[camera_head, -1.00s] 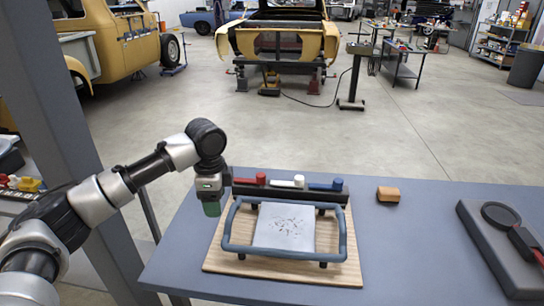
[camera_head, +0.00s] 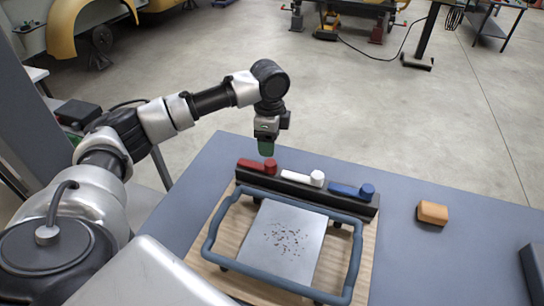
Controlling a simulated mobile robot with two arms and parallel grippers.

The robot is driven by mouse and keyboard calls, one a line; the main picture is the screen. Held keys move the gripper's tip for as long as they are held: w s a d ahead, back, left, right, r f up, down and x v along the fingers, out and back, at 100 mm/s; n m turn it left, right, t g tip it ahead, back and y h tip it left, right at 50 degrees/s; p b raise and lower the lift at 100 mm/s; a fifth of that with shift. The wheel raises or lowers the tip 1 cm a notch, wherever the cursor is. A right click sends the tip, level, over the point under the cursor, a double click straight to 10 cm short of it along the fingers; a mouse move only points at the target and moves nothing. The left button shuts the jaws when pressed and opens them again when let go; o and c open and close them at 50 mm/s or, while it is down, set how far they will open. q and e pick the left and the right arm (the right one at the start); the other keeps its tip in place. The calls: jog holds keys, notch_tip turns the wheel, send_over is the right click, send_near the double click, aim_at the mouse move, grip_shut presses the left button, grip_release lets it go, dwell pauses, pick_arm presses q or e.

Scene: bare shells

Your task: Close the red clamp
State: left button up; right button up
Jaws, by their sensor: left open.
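The red clamp (camera_head: 257,166) is a small red lever with a round knob at its right end, at the left end of a black bar (camera_head: 315,194). A white clamp (camera_head: 303,180) and a blue clamp (camera_head: 352,191) sit to its right on the same bar. My left gripper (camera_head: 266,148) is open and points down just above and behind the red knob. I cannot tell whether its green-tipped fingers touch the knob. My right gripper is not in view.
A blue-grey tubular frame (camera_head: 212,231) surrounds a speckled metal plate (camera_head: 284,243) on a wooden board (camera_head: 366,262). An orange-brown block (camera_head: 432,212) lies to the right on the grey-blue table (camera_head: 415,266). Table around the block is clear.

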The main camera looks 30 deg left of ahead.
aim_at(270, 162)
pick_arm(q)
notch_tip(270, 162, down, 8)
jog(key=shift+r+p, duration=0.2)
jog(key=shift+p, duration=0.1)
jog(key=shift+w, duration=0.1)
grip_shut()
jog(key=shift+d+r, duration=0.1)
